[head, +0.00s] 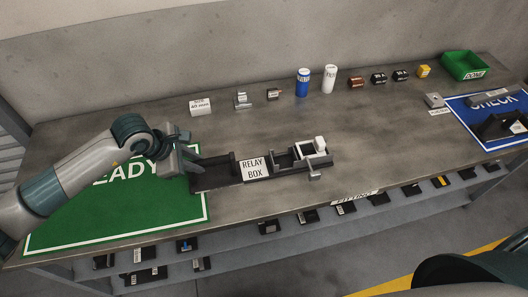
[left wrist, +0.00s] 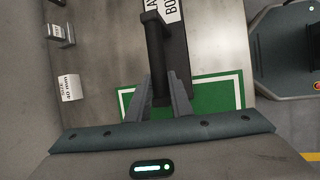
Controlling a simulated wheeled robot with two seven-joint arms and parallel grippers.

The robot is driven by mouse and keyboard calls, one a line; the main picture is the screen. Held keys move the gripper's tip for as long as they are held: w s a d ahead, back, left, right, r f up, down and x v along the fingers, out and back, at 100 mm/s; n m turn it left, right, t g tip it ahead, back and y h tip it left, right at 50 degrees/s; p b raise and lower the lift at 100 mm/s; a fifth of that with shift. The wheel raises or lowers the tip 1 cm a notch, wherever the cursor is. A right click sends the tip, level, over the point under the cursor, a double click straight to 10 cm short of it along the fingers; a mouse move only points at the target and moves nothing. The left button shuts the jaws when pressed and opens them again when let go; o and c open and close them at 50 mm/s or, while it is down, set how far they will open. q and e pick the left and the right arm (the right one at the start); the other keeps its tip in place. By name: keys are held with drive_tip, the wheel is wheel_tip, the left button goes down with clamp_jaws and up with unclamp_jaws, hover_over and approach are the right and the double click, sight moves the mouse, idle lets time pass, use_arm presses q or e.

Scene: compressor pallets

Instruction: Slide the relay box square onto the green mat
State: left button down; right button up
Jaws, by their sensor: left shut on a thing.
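The relay box (head: 253,169) is a long black open tray with a white label and upright posts. Its left end lies at the right edge of the green mat (head: 110,212), and most of it rests on bare grey bench to the right. My left gripper (head: 193,161) is at the box's left end. In the left wrist view, its fingers (left wrist: 159,98) close around a black upright handle of the relay box (left wrist: 157,45). The mat also shows beyond the fingers in that view (left wrist: 210,93). My arm covers part of the mat. My right gripper is not in view.
A white block (head: 320,144) sits at the box's right end. Labelled parts, a blue can (head: 303,83) and a white can (head: 330,80) stand along the back. A green bin (head: 464,66) and a blue mat (head: 485,108) are at the right. A shelf runs below the front edge.

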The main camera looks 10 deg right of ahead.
use_arm(q)
drive_tip(key=a+b, duration=0.3)
drive_tip(key=a, duration=0.7)
drive_tip(key=shift+s+a+f, duration=0.15)
drive_tip(key=shift+a+f, duration=0.05)
drive_tip(key=shift+a, duration=0.05)
idle(0.5)
drive_tip(key=c, duration=1.5)
unclamp_jaws()
drive_tip(key=shift+r, duration=0.1)
drive_tip(key=v, duration=1.1)
drive_tip(key=shift+a+r, duration=0.15)
drive_tip(key=shift+r, duration=0.25)
